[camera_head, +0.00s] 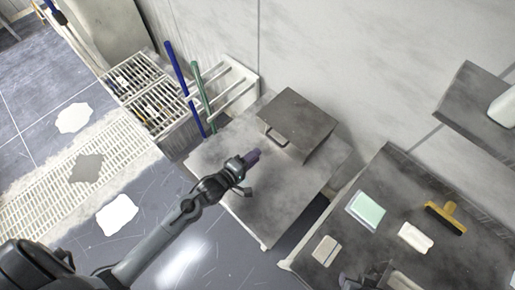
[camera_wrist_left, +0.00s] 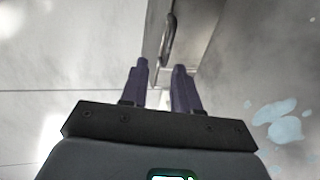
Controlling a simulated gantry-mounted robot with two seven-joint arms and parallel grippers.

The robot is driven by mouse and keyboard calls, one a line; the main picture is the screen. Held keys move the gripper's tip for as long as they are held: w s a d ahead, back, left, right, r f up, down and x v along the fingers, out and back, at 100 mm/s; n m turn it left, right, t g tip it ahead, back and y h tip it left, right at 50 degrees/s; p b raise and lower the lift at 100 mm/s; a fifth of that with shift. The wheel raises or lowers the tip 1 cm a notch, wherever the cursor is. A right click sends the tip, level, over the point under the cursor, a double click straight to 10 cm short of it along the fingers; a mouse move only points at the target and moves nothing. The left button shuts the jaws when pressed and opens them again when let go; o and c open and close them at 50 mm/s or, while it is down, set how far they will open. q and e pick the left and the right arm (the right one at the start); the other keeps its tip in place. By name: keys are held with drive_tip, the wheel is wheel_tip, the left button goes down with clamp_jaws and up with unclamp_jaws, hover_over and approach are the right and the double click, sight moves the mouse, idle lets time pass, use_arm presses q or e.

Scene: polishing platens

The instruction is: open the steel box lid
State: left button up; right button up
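The steel box (camera_head: 312,145) stands on a grey steel table against the wall, and its dark flat lid (camera_head: 300,112) looks shut. A bar handle (camera_head: 277,136) sits at the lid's front left edge; it also shows in the left wrist view (camera_wrist_left: 168,40). My left gripper (camera_head: 253,157) is over the table, a little to the front left of the handle and apart from it. In the left wrist view its two purple fingers (camera_wrist_left: 161,68) are spread with nothing between them, and the handle appears beyond the tips.
The steel table (camera_head: 265,205) is bare in front of the box. Blue (camera_head: 180,75) and green (camera_head: 204,95) poles stand by a white rack (camera_head: 235,85) to the left. A second table at right holds a green-topped pad (camera_head: 367,211) and a yellow-handled brush (camera_head: 446,215).

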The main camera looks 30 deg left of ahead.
sight(274, 141)
use_arm(q)
drive_tip(key=b+x, duration=0.1)
drive_tip(key=x, duration=0.3)
drive_tip(key=f+b+x, duration=0.1)
drive_tip(key=b+x, duration=0.1)
drive_tip(key=x, duration=0.3)
drive_tip(key=a+f+b+x, duration=0.1)
drive_tip(key=b+x, duration=0.1)
drive_tip(key=x, duration=0.2)
drive_tip(key=shift+w+d, duration=0.1)
use_arm(e)
wheel_tip(274, 141, down, 7)
drive_tip(key=shift+f, duration=0.1)
use_arm(q)
drive_tip(key=shift+c, duration=0.3)
clamp_jaws()
